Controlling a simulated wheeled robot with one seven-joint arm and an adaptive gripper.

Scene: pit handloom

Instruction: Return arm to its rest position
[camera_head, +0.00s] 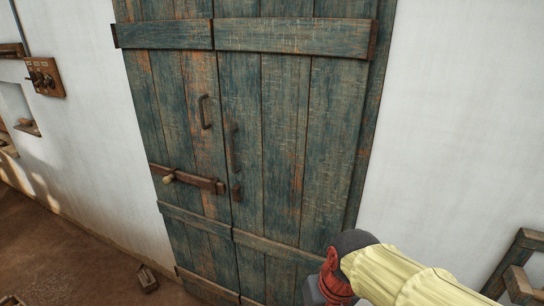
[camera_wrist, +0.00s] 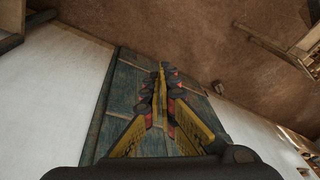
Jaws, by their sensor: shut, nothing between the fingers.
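My gripper (camera_wrist: 162,70) shows in the wrist view, its yellow and dark fingers meeting at the tips with nothing between them. Behind the fingers is the worn blue-green plank door (camera_wrist: 125,75), tilted in that view. In the head view my arm, with a pale yellow sleeve and a red and dark joint, reaches in at the lower right in front of the door (camera_head: 285,130). The fingers are not visible in the head view. The door is closed, with a bolt (camera_head: 190,179) across its left leaf and two upright handles near the middle.
White walls (camera_head: 460,110) flank the door. A wooden switch board (camera_head: 44,77) hangs on the left wall above a niche. A small wooden block (camera_head: 147,279) lies on the brown earth floor (camera_head: 75,265). A wooden frame (camera_head: 519,264) stands at the lower right. Open floor lies at the left.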

